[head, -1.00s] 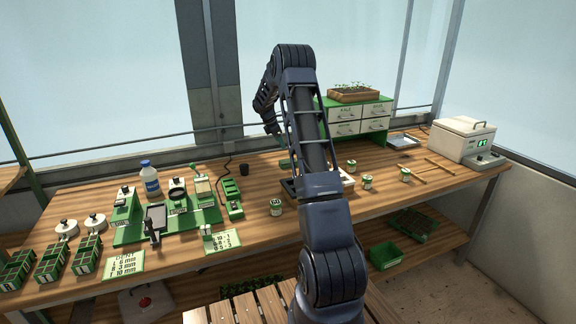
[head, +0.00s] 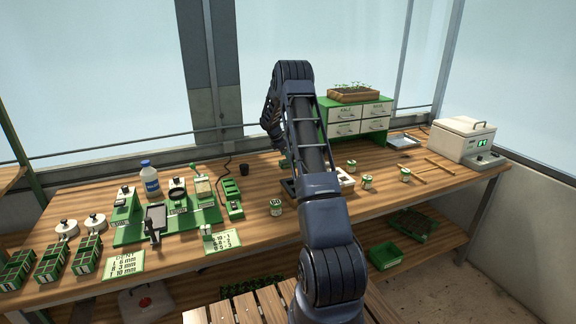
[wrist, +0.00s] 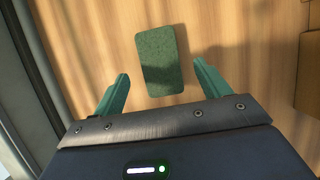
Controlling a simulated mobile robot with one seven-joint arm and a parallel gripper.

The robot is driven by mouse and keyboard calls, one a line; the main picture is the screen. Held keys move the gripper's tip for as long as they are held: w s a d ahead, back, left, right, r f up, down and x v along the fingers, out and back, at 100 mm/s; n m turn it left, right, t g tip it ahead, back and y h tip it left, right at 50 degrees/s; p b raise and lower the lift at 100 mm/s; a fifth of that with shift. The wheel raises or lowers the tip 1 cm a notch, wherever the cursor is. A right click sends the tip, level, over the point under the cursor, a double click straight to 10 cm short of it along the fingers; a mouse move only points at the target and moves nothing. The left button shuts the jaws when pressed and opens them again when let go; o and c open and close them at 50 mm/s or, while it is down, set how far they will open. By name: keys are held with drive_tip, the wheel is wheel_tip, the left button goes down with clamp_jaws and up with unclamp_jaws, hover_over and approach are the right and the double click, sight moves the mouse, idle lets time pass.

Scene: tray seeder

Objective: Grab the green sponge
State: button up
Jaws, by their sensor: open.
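The green sponge (wrist: 159,62) lies flat on the wooden bench top in the wrist view, a dark green block with rounded corners. My gripper (wrist: 161,70) is open, with one green finger on each side of the sponge's lower part in the picture. The fingers appear apart from the sponge, and nothing is held. How high the fingertips are above the bench is hard to tell. In the head view, my arm reaches over the back of the bench and hides much of that area.
A green drawer cabinet (head: 360,121) with a seedling tray (head: 353,95) on top stands right of my arm. Several small pots, including one at the front (head: 276,207), stand nearby.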

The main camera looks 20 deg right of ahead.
drive_tip(key=shift+x, duration=1.55)
drive_tip(key=shift+f, duration=0.3)
drive_tip(key=shift+c, duration=0.2)
drive_tip(key=c, duration=1)
